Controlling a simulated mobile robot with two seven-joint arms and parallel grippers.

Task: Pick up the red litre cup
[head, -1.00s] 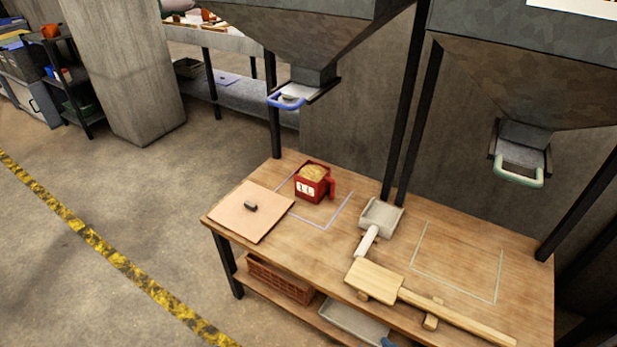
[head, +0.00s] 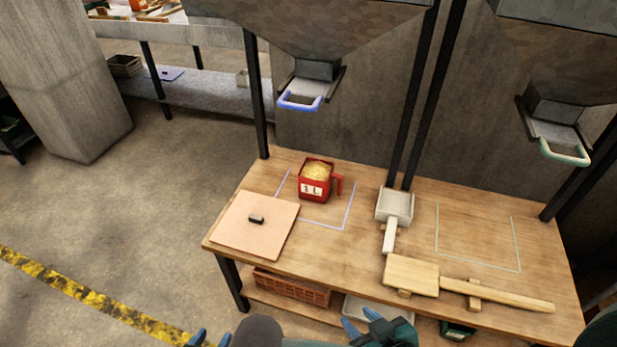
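The red litre cup (head: 316,186) stands upright on the wooden workbench, marked "1 L" on a white label and filled with tan grain. Its red handle points right. It stands inside a pale outlined square, below the left hopper's spout. My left gripper (head: 209,340) shows only blue fingertips at the bottom edge, apart and empty. My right gripper (head: 360,322) shows blue fingertips at the bottom, in front of the bench, apart with nothing seen between them. Both are well away from the cup.
A pink board (head: 255,226) with a dark knob lies left of the cup. A pale scoop (head: 393,208) and a wooden mallet (head: 412,275) lie to its right. Hoppers with a blue handle (head: 300,102) and a green handle (head: 565,153) hang above. A red crate (head: 292,287) is underneath.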

